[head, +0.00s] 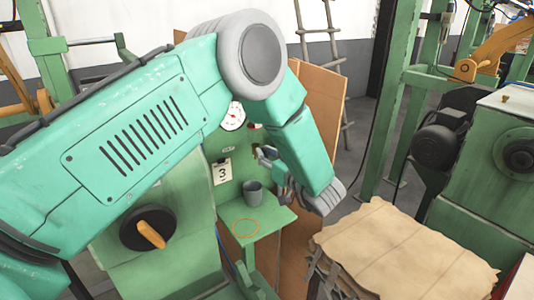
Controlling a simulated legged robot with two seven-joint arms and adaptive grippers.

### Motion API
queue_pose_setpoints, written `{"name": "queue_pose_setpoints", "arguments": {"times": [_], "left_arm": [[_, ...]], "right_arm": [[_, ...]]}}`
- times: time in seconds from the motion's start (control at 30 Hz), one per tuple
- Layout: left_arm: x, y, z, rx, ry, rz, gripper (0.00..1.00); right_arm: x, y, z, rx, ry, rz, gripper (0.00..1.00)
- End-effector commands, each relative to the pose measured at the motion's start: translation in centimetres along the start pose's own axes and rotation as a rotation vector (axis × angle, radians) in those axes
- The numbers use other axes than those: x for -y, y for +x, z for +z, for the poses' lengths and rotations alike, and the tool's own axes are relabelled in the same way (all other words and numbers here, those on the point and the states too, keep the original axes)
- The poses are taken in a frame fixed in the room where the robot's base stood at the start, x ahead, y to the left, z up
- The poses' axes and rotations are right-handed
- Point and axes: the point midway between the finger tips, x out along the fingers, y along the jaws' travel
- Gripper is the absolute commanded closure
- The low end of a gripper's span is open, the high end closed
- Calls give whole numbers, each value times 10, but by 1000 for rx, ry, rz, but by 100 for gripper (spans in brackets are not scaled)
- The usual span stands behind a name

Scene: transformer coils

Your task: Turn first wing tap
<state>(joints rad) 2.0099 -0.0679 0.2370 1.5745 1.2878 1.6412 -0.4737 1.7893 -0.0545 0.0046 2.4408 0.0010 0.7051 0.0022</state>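My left arm comes in from the left and bends down at its grey elbow. Its forearm ends in front of the green machine panel. My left gripper (272,163) shows as small grey parts beside the forearm, close to the panel and above a small green shelf (271,219); the forearm hides part of it and I cannot tell whether it is open. I cannot clearly make out a wing tap; one may be hidden near the gripper. A black round knob with an orange handle (150,234) is on the machine's front at lower left, apart from the gripper. My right gripper is not in view.
A grey cup (252,193) stands on the shelf by an orange ring mark. A card with a 3 (222,172) and a white gauge (233,117) are on the panel. Brown sheets (398,252) are stacked at lower right, beside a green machine (490,165).

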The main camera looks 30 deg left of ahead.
Motion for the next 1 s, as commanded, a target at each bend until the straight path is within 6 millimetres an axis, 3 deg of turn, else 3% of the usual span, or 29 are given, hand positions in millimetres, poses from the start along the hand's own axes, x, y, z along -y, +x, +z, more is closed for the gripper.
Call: {"name": "queue_pose_setpoints", "arguments": {"times": [0.47, 1.0], "left_arm": [[-4, 1, -1, 1, 49, 8, 100], [-11, 2, -1, -2, 482, 9, 100]], "right_arm": [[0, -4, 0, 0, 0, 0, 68], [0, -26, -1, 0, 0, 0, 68]]}}
